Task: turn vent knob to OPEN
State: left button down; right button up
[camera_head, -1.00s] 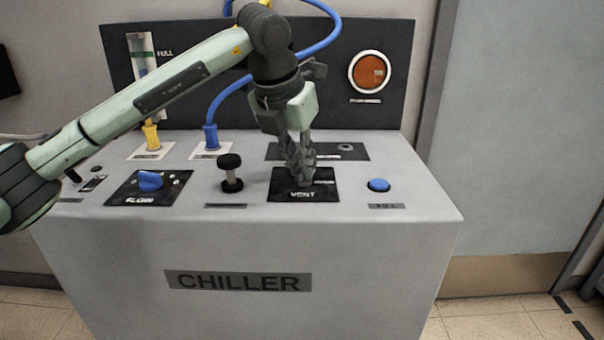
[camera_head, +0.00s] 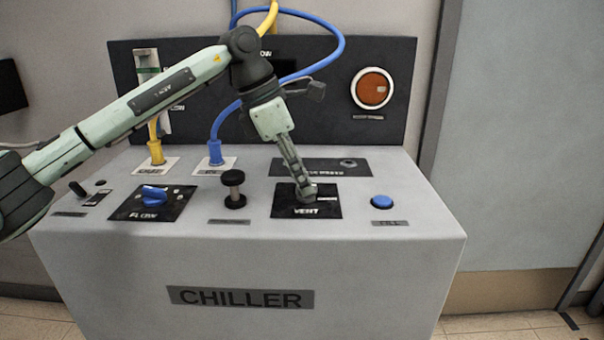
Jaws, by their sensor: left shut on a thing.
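The black VENT plate (camera_head: 283,203) lies on the chiller's top, right of centre. My left gripper (camera_head: 305,194) reaches down onto it and is shut on the vent knob. The fingers hide most or all of the knob, so its pointing direction cannot be read. A short white mark shows on the plate beside the fingertips. The wrist leans, with the fingers slanting down to the right. My right gripper is not in view.
On the chiller (camera_head: 130,255) stand the blue FLOW knob (camera_head: 154,195), a black plunger-like knob (camera_head: 234,188) and a blue button (camera_head: 382,202). Blue (camera_head: 215,153) and yellow (camera_head: 156,150) hoses rise behind. A round orange lamp (camera_head: 372,88) is on the back panel.

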pick_arm(q)
jog(key=shift+w+m+g+p, duration=0.1)
jog(key=shift+m+g+p, duration=0.3)
jog(key=shift+m, duration=0.7)
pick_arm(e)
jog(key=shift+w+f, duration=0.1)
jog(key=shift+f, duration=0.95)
pick_arm(q)
jog(key=c, duration=1.6)
grip_release()
jog(key=shift+r, duration=0.1)
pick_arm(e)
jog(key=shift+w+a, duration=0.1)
pick_arm(q)
jog(key=v, duration=1.2)
